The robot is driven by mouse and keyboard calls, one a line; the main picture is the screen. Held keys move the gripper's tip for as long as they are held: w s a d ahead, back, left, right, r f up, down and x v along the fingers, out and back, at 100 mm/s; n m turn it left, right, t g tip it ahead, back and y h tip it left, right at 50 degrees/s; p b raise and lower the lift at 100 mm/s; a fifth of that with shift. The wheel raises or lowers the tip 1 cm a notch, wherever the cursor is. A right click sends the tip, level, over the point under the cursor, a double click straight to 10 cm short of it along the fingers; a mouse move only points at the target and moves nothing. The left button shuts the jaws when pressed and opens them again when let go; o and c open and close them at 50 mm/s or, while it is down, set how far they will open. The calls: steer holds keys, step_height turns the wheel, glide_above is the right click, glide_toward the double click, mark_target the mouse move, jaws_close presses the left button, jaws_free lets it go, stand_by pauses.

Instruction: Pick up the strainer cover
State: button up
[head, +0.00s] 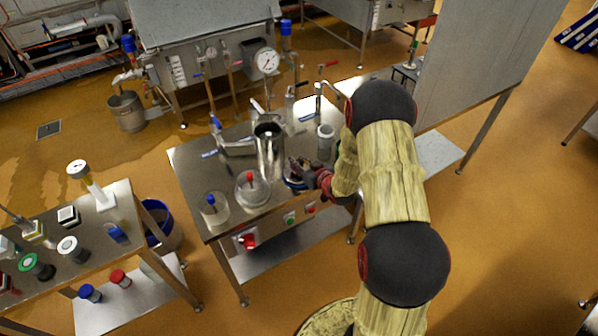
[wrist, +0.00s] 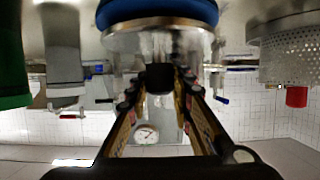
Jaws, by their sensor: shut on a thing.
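My gripper (head: 304,170) is low over the right part of the steel worktable in the head view. In the wrist view, which looks upside down, its fingers (wrist: 160,82) close on a shiny metal or clear piece (wrist: 130,46) with a blue band; it seems to be the strainer cover, though its full shape is hidden. In the head view a blue edge (head: 293,183) shows beside the gripper. I cannot tell whether the piece touches the table. A perforated metal strainer (wrist: 288,55) stands to one side, at the right of the wrist view.
A tall steel cylinder (head: 269,150) stands close behind the gripper. A red-knobbed round piece (head: 252,189) and a blue-knobbed jar (head: 214,210) are to the left. A grey cup (head: 325,140) is just beyond my arm. A side table (head: 122,213) with small items stands at left.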

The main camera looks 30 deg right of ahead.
jaws_close()
steer(key=shift+r, duration=0.1)
stand_by(0.3)
